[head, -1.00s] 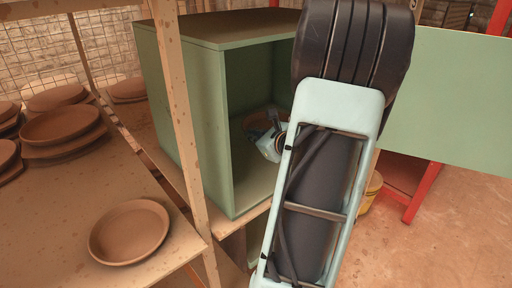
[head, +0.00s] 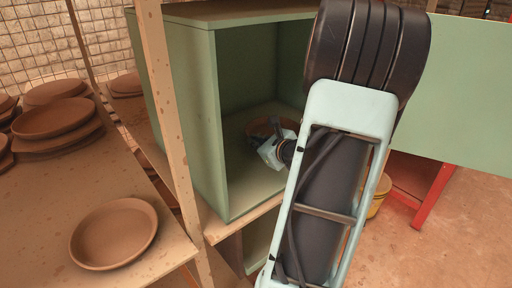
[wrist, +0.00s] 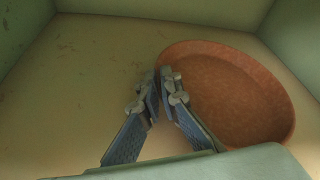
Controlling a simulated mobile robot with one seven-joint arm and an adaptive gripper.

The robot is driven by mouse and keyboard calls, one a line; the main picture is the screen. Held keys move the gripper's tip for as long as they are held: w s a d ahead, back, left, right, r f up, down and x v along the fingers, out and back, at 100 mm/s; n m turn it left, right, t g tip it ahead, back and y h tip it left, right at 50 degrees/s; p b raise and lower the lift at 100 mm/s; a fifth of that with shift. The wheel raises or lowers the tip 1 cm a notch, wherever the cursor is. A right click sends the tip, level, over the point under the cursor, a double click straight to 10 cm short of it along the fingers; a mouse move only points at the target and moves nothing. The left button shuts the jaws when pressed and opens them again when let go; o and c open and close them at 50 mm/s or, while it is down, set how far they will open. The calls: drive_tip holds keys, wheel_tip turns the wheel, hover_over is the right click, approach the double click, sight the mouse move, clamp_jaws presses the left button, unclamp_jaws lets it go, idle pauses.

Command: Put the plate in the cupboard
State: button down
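The brown clay plate (wrist: 240,95) is inside the green open-fronted cupboard (head: 172,100), low over or on its floor; I cannot tell whether it touches. In the head view the plate (head: 262,126) is partly hidden behind my gripper (head: 280,148). In the wrist view my gripper (wrist: 160,82) has its fingertips close together at the plate's left rim, one finger on each side of it. The rim seems pinched between them. The cupboard's door (head: 450,90) stands open to the right, and my arm crosses the front of the opening.
A shelf (head: 50,185) on the left bears another clay plate (head: 113,233) near its front and stacked plates (head: 55,118) behind. A speckled post (head: 170,130) stands between shelf and cupboard. A yellow bucket (head: 378,196) and red stand (head: 432,190) are below the door.

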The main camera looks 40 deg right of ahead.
drive_tip(key=shift+f, duration=0.7)
drive_tip(key=shift+f+b, duration=0.15)
drive_tip(key=shift+b, duration=0.25)
drive_tip(key=c, duration=2.2)
unclamp_jaws()
drive_tip(key=shift+o, duration=0.2)
drive_tip(key=shift+r+p, duration=0.2)
drive_tip(key=shift+p, duration=0.15)
drive_tip(key=p+v, duration=0.1)
drive_tip(key=v, duration=1.1)
drive_tip(key=shift+s+f+p, duration=0.1)
drive_tip(key=shift+p, duration=0.2)
drive_tip(key=shift+a, duration=0.15)
